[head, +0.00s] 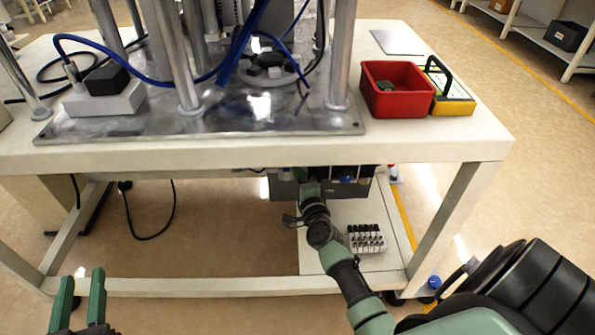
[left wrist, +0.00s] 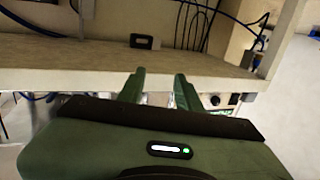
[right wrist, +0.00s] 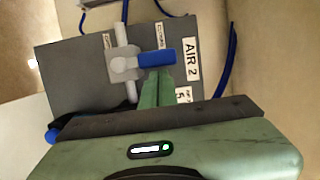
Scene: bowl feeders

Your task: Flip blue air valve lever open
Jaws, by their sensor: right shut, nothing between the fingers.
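The blue air valve lever (right wrist: 157,57) shows in the right wrist view. It points right from a grey valve body (right wrist: 122,65) on a grey panel labelled AIR 2 (right wrist: 191,60). A small label (right wrist: 160,36), apparently CLOSED, is just above the lever. My right gripper (right wrist: 160,73) is shut and empty, with its fingertips right at the lever's lower edge; I cannot tell whether they touch. In the head view my right arm reaches under the table and the right gripper (head: 309,188) is small there. My left gripper (head: 82,275) is open and empty at the lower left.
The white table (head: 430,148) has a metal plate with posts and blue hoses. A red bin (head: 395,105) and a yellow-black box (head: 452,107) stand on its right. Below, a lower shelf (head: 318,260) holds a block of small fittings (head: 365,240). Table legs and edge flank my right arm.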

